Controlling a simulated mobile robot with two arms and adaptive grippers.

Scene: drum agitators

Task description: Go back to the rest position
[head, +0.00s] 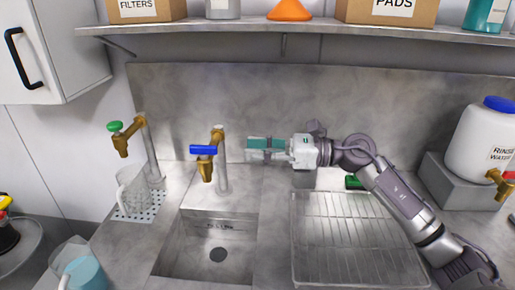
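My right arm comes in from the lower right. Its gripper (265,149), with teal finger pads, points left in front of the steel back wall, right of the blue-handled tap (204,151). No held object is visible at its fingers, but the gap between them cannot be made out. My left gripper is not in view.
A sink (217,232) lies below the tap, with a wire drying rack (340,270) to its right. A green-handled tap (116,127) and clear jug (130,195) are left. A rinse water container (482,140) stands right. A loaded shelf (300,33) runs above.

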